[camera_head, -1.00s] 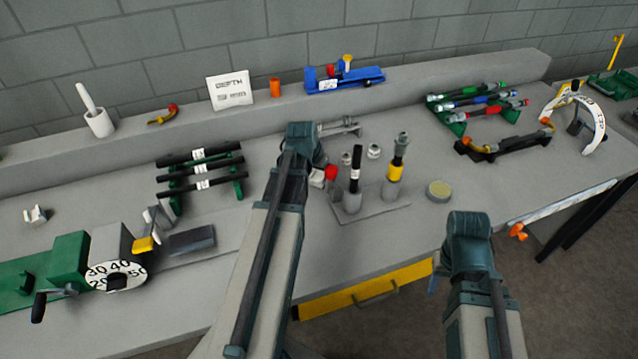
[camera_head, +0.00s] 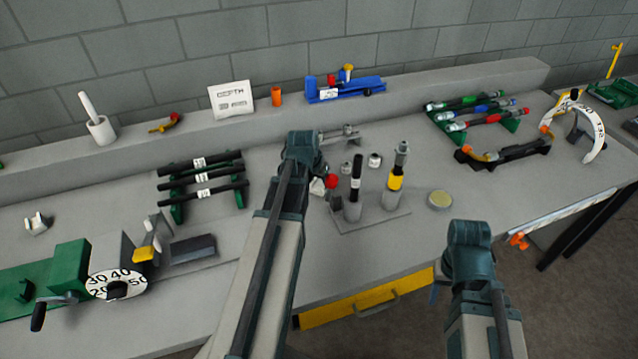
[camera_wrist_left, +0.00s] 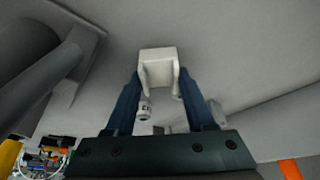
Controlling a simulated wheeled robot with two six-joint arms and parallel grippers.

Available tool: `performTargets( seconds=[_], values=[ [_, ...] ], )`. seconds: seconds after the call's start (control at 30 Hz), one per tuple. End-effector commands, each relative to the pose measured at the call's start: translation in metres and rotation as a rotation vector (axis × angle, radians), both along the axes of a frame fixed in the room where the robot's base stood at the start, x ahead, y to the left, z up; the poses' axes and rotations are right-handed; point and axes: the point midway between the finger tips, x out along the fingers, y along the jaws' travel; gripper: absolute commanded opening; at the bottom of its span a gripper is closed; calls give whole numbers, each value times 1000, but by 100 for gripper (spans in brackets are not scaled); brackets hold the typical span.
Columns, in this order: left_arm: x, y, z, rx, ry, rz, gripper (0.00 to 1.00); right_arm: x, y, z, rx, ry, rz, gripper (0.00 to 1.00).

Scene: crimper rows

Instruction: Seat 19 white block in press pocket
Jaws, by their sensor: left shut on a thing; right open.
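My left gripper (camera_wrist_left: 158,88) is shut on a white block (camera_wrist_left: 158,56), which shows between its two blue fingers in the left wrist view. In the head view the gripper's wrist covers most of the block; a small white part (camera_head: 318,187) shows beside a red-capped piece. The green machine (camera_head: 68,264) with a numbered dial (camera_head: 118,282) stands at the left; I cannot make out a pocket in it. Another white piece (camera_head: 37,223) lies behind it. My right gripper (camera_head: 468,245) is open at the front right, its fingers mostly hidden.
A grey stand (camera_head: 372,220) with upright black and yellow-banded tools is close right of my left gripper. Black bars lie on a green rack (camera_head: 240,193) to its left. A yellow-topped disc (camera_head: 440,199) lies further right. Bare bench lies between rack and left arm.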

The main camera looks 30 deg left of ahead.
Motion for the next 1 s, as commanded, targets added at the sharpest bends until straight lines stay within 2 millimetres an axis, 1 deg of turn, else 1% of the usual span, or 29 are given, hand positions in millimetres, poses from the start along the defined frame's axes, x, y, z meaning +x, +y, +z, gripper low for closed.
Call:
performTargets(
  seconds=[0.17, 0.27, 0.6, 0.7, 0.83, 1.0],
  values=[
    [0, 0, 14, 0, 0, 0, 0, 0, 0, 14, 0, 0, 0, 50],
    [0, 0, 26, 0, 0, 0, 0, 0, 0, 26, 0, 0, 0, 50],
    [0, 0, 80, 0, 0, 0, 0, 0, 0, 80, 0, 0, 0, 50],
    [0, 0, 92, 0, 0, 0, 0, 0, 0, 92, 0, 0, 0, 50],
    [0, 0, 99, 0, 0, 0, 0, 0, 0, 99, 0, 0, 0, 50],
    [0, 0, 99, 0, 0, 0, 0, 0, 0, 99, 0, 0, 0, 50]
  ],
)
